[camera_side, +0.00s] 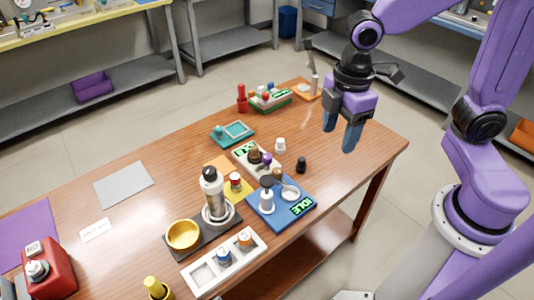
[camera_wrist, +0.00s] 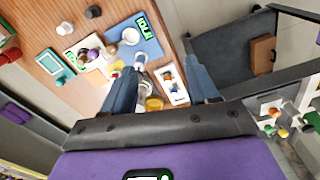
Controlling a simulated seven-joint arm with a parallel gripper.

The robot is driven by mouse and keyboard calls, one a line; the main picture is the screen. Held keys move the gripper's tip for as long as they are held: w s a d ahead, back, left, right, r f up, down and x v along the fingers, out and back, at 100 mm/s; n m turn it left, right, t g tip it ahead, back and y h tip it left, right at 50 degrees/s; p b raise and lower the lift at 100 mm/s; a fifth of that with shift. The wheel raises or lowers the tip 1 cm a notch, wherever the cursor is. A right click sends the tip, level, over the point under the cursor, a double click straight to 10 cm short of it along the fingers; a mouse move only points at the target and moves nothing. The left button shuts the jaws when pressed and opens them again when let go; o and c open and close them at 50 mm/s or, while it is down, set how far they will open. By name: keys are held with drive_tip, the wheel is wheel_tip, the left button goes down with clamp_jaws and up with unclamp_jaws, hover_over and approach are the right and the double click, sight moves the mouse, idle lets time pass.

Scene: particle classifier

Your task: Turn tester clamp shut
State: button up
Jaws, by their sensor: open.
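A blue tester board (camera_side: 283,219) with a green-lit display reading IDLE sits near the right front of the wooden table. It bears a pale post with a dark knob (camera_side: 267,183) and a round white dish (camera_side: 289,193). I cannot tell which part is the clamp or how it is turned. My gripper (camera_side: 338,134) is open and empty, with blue fingers pointing down, raised above the table's right side and apart from the board. It also shows in the wrist view (camera_wrist: 160,72).
A cream box (camera_side: 243,163) with knobs stands behind the board. A silver-and-black bottle (camera_side: 212,190), gold bowl (camera_side: 184,234) and white tray (camera_side: 207,275) are to its left. A small black jar (camera_side: 301,165) stands nearby.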

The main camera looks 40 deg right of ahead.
drive_tip(key=w+a+f+n, duration=0.2)
drive_tip(key=w, duration=0.9)
drive_tip(key=n, duration=0.3)
hover_over(267, 156)
wheel_tip(267, 156, down, 5)
wheel_tip(267, 156, down, 17)
drive_tip(key=shift+f, duration=0.1)
drive_tip(key=c, duration=1)
